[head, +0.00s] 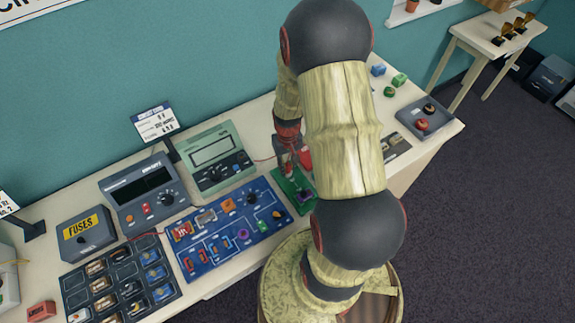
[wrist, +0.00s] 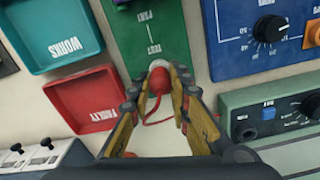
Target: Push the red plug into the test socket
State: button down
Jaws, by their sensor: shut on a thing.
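The red plug (wrist: 158,80) is between the fingers of my gripper (wrist: 159,82) in the wrist view, with a thin red lead curving below it. The fingers are shut on it. The green board (wrist: 152,30) marked TEST PORT lies just beyond the fingertips. A pale round part (wrist: 159,65) shows at the plug's far end, by the board's edge; I cannot tell whether it is the socket or part of the plug, nor how deep the plug sits. In the head view my gripper (head: 291,150) is above the green board (head: 299,195), and the plug cannot be made out.
A red FAULTY tray (wrist: 88,101) and a teal WORKS tray (wrist: 60,40) lie beside the board. A blue circuit panel (head: 227,225) and a green meter (head: 214,160) are close by on the table. A grey meter (head: 144,193) and a fuse box (head: 86,235) stand farther left.

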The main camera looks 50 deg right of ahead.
jog(key=shift+f, duration=0.35)
jog(key=c, duration=1.7)
grip_release()
jog(key=o, duration=0.4)
jog(key=shift+o, duration=1)
jog(key=shift+r, duration=0.15)
jog(key=shift+r+p, duration=2.7)
jog(key=shift+r, duration=1.2)
